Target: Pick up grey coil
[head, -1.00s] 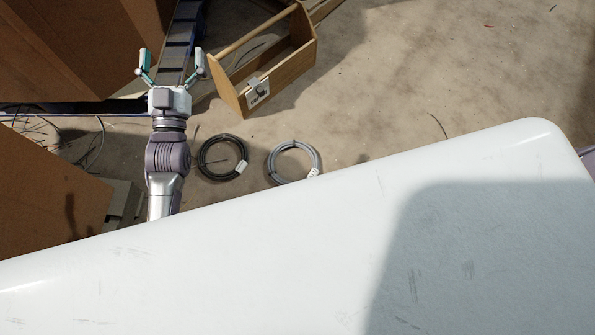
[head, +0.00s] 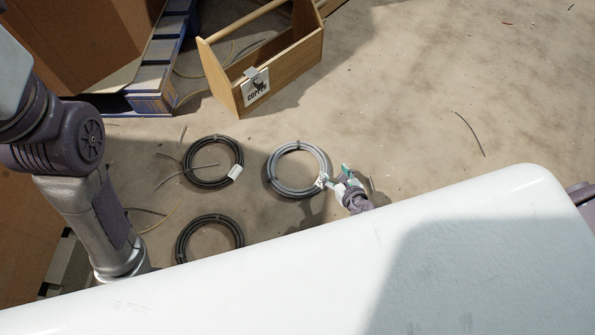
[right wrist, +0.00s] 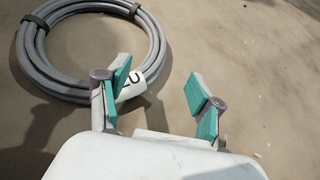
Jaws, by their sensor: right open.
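The grey coil (head: 274,166) lies flat on the floor in the head view, with a white tag on its lower right side. It also shows at the upper left of the right wrist view (right wrist: 29,65). My right gripper (head: 337,178) is just right of the coil, by the tag. In the right wrist view my right gripper (right wrist: 160,86) is open and empty; its left finger overlaps the tag and the coil's near right edge in the picture. Contact cannot be told. My left arm comes in at the left of the head view, but its gripper is out of sight.
Two dark coils lie left of the grey one, one tagged (head: 186,166) and one nearer (head: 181,243). A wooden tote (head: 290,68) with a copper label stands behind. A blue pallet (head: 150,75) and loose wires are at left. Floor at right is mostly clear.

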